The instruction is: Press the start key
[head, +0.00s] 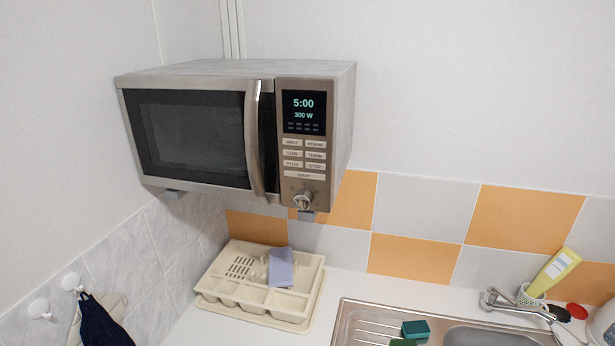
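The microwave (190,68) is mounted on the wall in the left half of the head view, with its door shut. Its display (303,112) reads 5:00 and 300 W. The start key (304,175) is the wide pale key at the bottom of the keypad, below several smaller keys and above a round knob (302,202). Nothing covers the start key. Neither of my grippers shows in the head view.
Below the microwave, a cream dish rack (257,311) stands on the white counter (335,285). A steel sink (357,316) with a faucet (497,298) is at the lower right. Dark cloth (103,322) hangs at the lower left. The space before the microwave is clear.

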